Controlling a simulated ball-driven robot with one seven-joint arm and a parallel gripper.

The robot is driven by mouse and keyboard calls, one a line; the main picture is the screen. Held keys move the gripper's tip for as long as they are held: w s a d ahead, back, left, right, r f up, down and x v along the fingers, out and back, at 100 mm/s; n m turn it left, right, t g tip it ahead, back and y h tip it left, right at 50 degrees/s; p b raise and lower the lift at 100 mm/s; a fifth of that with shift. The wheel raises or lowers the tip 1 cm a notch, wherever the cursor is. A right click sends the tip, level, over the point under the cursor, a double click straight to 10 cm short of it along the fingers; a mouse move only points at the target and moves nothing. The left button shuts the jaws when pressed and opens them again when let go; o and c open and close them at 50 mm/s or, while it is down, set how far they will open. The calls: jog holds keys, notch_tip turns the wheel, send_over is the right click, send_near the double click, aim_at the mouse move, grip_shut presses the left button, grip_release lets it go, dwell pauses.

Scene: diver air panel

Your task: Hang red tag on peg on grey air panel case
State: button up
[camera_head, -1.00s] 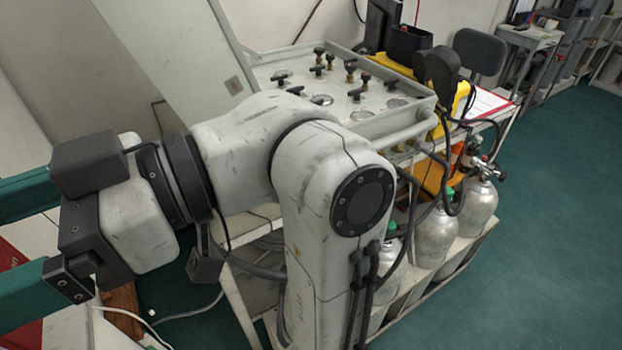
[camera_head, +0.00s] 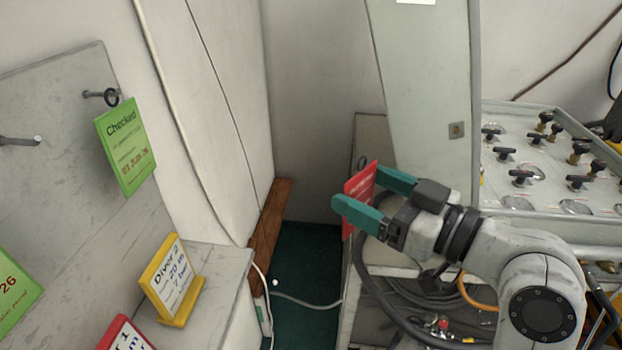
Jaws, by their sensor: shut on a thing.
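The red tag (camera_head: 358,199) hangs upright between the teal fingers of my gripper (camera_head: 359,190), which is shut on it. A dark ring (camera_head: 362,162) shows just above the tag's top edge. The grey air panel case (camera_head: 540,205) stands at the right with its lid (camera_head: 428,95) raised. The tag is to the left of the case, in front of a grey side panel (camera_head: 371,128). I cannot make out a peg on the case. My forearm and wrist cover part of the case's front.
At left, a grey board carries a peg (camera_head: 97,94) with a green tag (camera_head: 126,147) and a bare peg (camera_head: 20,141). A yellow sign (camera_head: 172,282) and a red-framed sign (camera_head: 122,335) stand below. Hoses (camera_head: 385,310) lie under the case. Some floor (camera_head: 305,260) is open.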

jog(key=w+d+f+m+t+h, duration=0.3)
jog(key=d+f+m+t+h, duration=0.3)
jog(key=d+f, duration=0.8)
jog(key=s+d+f+m+h, duration=0.6)
jog(key=d+f+h, duration=0.4)
jog(key=d, duration=0.4)
jog(key=shift+n+y, duration=0.4)
jog(key=shift+y, duration=0.1)
jog(key=w, duration=0.1)
jog(key=w+f+p, duration=0.1)
jog(key=w, duration=0.2)
jog(key=shift+w+d+f+p, duration=0.1)
jog(key=shift+w+f+p, duration=0.15)
jog(key=shift+f+p, duration=0.1)
jog(key=shift+w, duration=0.7)
jog(key=shift+w+r, duration=0.1)
jog(key=shift+w, duration=0.25)
jog(key=shift+w+d+b, duration=0.1)
jog(key=shift+w+b, duration=0.2)
jog(key=shift+w, duration=0.15)
